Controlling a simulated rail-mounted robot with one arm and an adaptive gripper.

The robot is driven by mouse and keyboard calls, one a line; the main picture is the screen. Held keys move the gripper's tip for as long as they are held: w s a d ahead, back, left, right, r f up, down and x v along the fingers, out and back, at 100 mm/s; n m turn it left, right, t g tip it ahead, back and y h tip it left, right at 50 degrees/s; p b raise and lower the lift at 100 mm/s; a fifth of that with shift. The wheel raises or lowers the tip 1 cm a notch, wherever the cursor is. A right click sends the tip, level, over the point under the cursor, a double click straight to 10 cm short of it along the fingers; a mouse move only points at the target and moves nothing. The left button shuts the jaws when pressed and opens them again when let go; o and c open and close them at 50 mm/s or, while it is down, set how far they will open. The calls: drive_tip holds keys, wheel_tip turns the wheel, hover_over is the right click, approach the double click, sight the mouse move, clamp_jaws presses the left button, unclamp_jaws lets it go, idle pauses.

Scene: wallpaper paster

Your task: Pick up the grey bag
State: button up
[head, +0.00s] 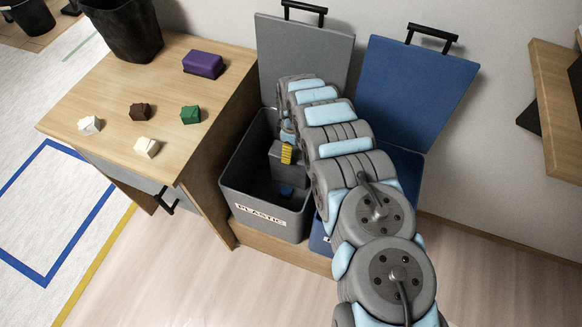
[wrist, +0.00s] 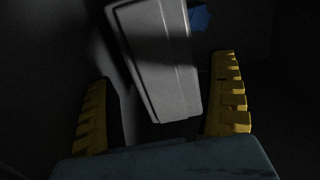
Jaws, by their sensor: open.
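The grey bag (head: 283,170) is a grey, block-like thing inside the grey bin labelled PLASTIC (head: 234,197). In the wrist view the grey bag (wrist: 157,62) stands tilted between the fingers, nearer the right one. My gripper (wrist: 165,68) is open, with a yellow finger on each side of it and a dark gap to the left finger. I cannot tell whether the right finger touches it. In the head view my gripper (head: 287,154) reaches down inside the bin, and only one yellow finger shows clearly.
A small blue thing (head: 287,191) lies in the bin, close to the bag. The raised grey lid (head: 300,55) is behind my arm. A blue bin with a raised blue lid (head: 415,90) stands right. A wooden desk (head: 95,90) with several small blocks is left.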

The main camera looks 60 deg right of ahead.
sight(291, 167)
wheel_tip(291, 167, down, 5)
drive_tip(key=shift+w+a+r+b, duration=0.1)
drive_tip(key=shift+a+r+b, duration=0.1)
drive_tip(key=shift+b, duration=0.95)
drive_tip(key=shift+c, duration=0.2)
drive_tip(key=c, duration=1)
